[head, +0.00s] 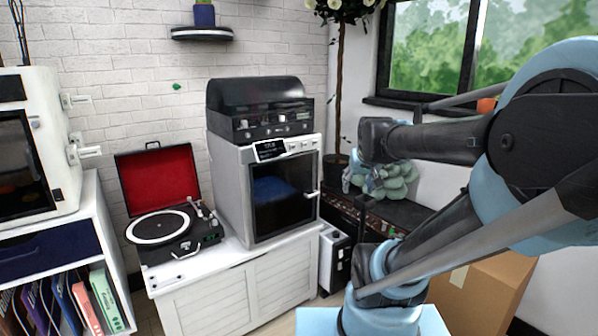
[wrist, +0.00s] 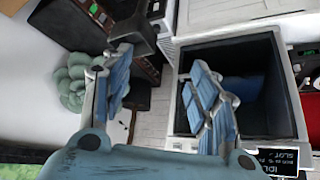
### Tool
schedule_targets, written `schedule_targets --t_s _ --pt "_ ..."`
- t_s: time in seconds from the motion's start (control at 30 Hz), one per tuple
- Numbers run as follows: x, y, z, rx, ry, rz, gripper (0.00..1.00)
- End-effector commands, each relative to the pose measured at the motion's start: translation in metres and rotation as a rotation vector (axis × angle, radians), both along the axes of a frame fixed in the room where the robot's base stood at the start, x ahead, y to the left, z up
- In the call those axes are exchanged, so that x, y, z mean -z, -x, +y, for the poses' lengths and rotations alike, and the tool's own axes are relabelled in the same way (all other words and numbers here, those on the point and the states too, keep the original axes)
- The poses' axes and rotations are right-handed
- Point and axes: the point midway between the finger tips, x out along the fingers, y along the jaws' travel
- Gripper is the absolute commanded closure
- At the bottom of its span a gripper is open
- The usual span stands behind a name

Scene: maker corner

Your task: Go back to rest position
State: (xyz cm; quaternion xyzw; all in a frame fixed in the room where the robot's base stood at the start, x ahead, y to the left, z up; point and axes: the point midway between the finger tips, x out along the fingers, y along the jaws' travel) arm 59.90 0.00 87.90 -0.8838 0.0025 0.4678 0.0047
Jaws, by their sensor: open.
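My gripper (wrist: 160,65) shows in the wrist view with its two blue-grey fingers spread apart and nothing between them. Past the fingers there is white panelling and floor. The right finger overlaps the dark front of the white box-shaped machine (wrist: 291,90); I cannot tell the distance between them.
The white machine (head: 229,192) stands on a white cabinet (head: 205,300), with a blue thing (head: 272,190) behind its dark front. A record player (head: 160,228) is open beside it. A plant (head: 388,180) and a cardboard box (head: 490,290) are near my arm.

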Motion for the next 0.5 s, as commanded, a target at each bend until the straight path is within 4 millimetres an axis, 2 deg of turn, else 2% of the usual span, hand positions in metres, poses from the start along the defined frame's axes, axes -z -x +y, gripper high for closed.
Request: schedule_targets --t_s 0.2,0.5 --pt "0.007 0.017 0.000 -0.009 0.006 -0.025 0.46" --pt "0.064 0.088 0.000 -0.019 0.011 0.180 0.46"
